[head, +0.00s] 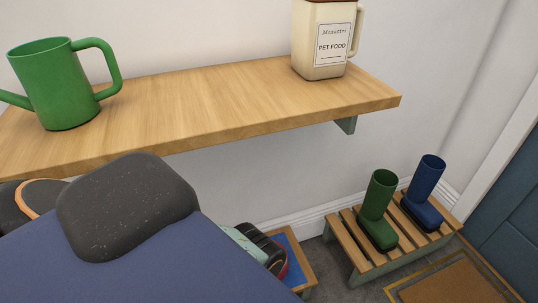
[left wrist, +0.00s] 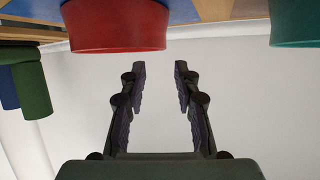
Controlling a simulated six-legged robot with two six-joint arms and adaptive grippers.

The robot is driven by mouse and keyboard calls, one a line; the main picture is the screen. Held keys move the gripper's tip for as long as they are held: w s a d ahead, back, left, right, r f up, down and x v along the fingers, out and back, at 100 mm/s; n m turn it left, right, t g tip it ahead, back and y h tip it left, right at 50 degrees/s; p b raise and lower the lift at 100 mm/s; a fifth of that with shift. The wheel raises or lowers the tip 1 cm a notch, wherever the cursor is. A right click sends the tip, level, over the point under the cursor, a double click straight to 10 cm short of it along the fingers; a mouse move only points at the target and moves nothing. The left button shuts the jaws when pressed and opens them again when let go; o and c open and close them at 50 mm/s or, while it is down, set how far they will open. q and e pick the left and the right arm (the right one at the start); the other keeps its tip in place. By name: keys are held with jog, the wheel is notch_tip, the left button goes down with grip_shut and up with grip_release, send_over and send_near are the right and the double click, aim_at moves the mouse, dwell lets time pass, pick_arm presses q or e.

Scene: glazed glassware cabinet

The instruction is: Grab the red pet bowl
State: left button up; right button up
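The red pet bowl (left wrist: 118,28) shows at the upper left of the left wrist view, which looks upside down. It rests on a blue mat (left wrist: 190,12). My left gripper (left wrist: 160,66) is open and empty, its fingers apart from the bowl. In the head view only a thin red edge (head: 284,271), seemingly the bowl, shows on the low wooden stand beside a dark shape; most of it is hidden. My right gripper is not in view.
A wooden shelf (head: 200,100) overhangs, with a green watering can (head: 65,85) and pet food jug (head: 325,40). A slatted rack (head: 350,245) holds green (head: 378,210) and blue boots (head: 425,206). A teal bowl (left wrist: 295,22) is beside the red one.

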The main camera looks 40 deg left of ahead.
pick_arm(q)
jog(key=shift+w+a+f, duration=0.1)
jog(key=shift+a+f, duration=0.25)
jog(key=shift+a, duration=0.1)
jog(key=shift+w+a+f+y+b, duration=0.15)
jog(key=shift+w+a+y+b, duration=0.1)
jog(key=shift+w+y+b, duration=0.1)
jog(key=shift+w+a+f+b, duration=0.25)
jog(key=shift+w+a+b, duration=0.15)
jog(key=shift+w, duration=0.15)
jog(key=b+x, duration=0.2)
jog(key=x, duration=0.2)
jog(key=shift+w+f, duration=0.1)
jog(key=shift+f, duration=0.05)
jog(key=shift+w+a, duration=0.15)
jog(key=shift+w, duration=0.05)
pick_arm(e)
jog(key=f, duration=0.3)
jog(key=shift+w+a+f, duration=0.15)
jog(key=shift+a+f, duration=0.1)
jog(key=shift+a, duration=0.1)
pick_arm(q)
grip_shut()
